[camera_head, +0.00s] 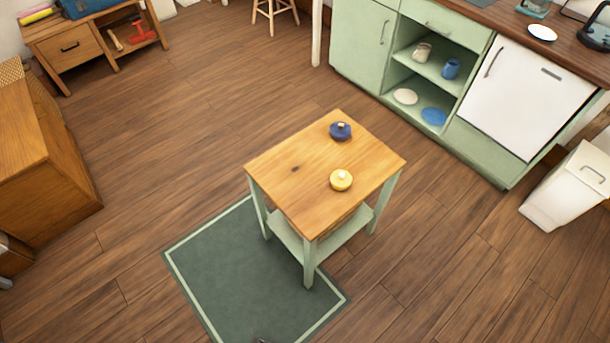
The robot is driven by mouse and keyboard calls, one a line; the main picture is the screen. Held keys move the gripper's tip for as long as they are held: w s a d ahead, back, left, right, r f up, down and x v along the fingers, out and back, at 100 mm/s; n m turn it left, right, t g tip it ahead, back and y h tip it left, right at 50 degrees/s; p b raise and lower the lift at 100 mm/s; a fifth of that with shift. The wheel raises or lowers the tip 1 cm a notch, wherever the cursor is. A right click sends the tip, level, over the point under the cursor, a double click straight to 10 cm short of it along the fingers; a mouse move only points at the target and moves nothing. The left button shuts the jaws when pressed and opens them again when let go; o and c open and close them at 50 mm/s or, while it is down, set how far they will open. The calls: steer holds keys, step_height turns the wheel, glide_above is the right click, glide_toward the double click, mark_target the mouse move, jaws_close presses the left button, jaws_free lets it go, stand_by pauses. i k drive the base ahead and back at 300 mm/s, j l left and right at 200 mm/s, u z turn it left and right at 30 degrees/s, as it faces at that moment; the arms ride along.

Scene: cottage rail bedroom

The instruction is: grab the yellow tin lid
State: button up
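The yellow tin lid (341,180) is a small round lid with a pale knob on top. It lies on the wooden top of a small table (285,165) with pale green legs, right of the top's middle. A dark blue lid (340,131) with a light knob lies behind it on the same top, apart from it. My gripper is not clearly seen; only a small dark bit shows at the bottom edge, and I cannot tell what it is.
A green rug (245,275) lies under and in front of the table. Green cabinets (362,45) with open shelves and a white door (525,98) stand at the back right. A white bin (567,188) is at the right, a wooden cabinet (45,160) at the left. Floor around the table is clear.

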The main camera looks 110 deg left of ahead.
mark_target(341, 180)
steer(key=u, duration=3.4)
steer(key=i+j+z, duration=0.2)
steer(key=i+j, duration=0.9)
